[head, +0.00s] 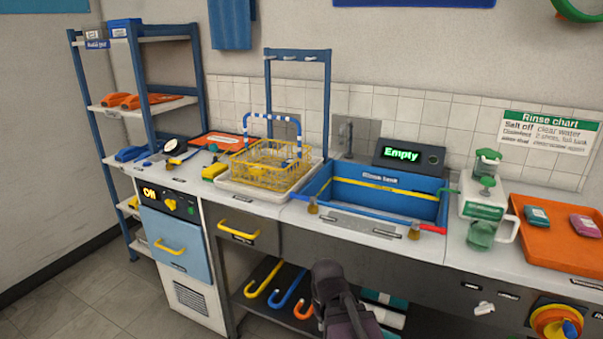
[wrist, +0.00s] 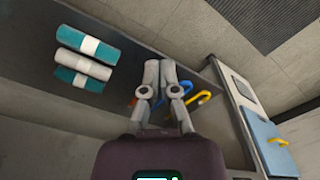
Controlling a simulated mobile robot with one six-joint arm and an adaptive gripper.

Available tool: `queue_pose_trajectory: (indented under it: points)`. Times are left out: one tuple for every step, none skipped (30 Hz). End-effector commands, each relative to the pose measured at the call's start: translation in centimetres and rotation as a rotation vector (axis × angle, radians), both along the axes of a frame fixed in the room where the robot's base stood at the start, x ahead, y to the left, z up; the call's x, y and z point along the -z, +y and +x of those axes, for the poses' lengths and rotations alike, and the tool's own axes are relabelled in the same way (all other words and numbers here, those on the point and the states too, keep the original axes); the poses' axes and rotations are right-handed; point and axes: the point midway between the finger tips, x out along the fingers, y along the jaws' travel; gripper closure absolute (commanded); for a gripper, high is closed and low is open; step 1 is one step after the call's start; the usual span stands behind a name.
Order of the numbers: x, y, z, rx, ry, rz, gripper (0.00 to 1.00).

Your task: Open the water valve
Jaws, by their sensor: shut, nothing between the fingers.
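The blue rinse tank (head: 385,207) is set into the counter, and its display (head: 410,157) reads "Empty". A small blue lever on a brass fitting (head: 312,207) sits at its front left corner. A red lever (head: 432,229) on a brass fitting sits at its front right corner. No label shows which one is the water valve. My gripper (wrist: 162,72) is shut and empty in the wrist view, near the shelf under the counter. It is below and in front of the tank, apart from both levers. My arm's dark end shows at the bottom centre of the head view.
A yellow wire basket (head: 268,165) stands left of the tank. A white and green dispenser (head: 485,205) and an orange tray (head: 556,235) stand to the right. Hooked canes (head: 290,287) and rolls (wrist: 84,58) lie on the lower shelf. A drawer with a yellow handle (head: 238,231) is shut.

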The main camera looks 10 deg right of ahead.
Motion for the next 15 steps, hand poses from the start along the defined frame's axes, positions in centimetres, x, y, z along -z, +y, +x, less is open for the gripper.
queue_pose_trajectory:
  points:
    - [-2.0, 0.0, 0.1, 0.0, -0.001, 0.0, 1.0]
    - [-2.6, 0.0, 0.1, 0.0, -0.002, 0.0, 1.0]
    - [-3.4, 0.0, 0.2, 0.0, -0.003, 0.0, 1.0]
    - [-4.0, 0.0, 0.2, 0.0, -0.004, 0.0, 1.0]
    - [-4.5, 0.0, 0.2, 0.0, -0.005, 0.0, 1.0]
    - [-5.3, 0.0, 0.3, 0.0, -0.006, 0.0, 1.0]
    - [-5.9, 0.0, 0.3, 0.0, -0.007, 0.0, 1.0]
    - [-6.5, 0.0, 0.4, 0.0, -0.008, 0.0, 1.0]
    - [-7.2, 0.0, 0.4, 0.0, -0.009, 0.0, 1.0]
    - [-7.8, 0.0, 0.4, 0.0, -0.01, 0.0, 1.0]
    - [-8.4, 0.0, 0.5, 0.0, -0.011, 0.0, 1.0]
    - [-9.1, 0.0, 0.5, 0.0, -0.012, 0.0, 1.0]
    - [-9.7, 0.0, 0.6, 0.0, -0.013, 0.0, 1.0]
    - [-10.3, 0.0, 0.6, 0.0, -0.014, 0.0, 1.0]
    - [-11.1, 0.0, 0.6, 0.0, -0.015, 0.0, 1.0]
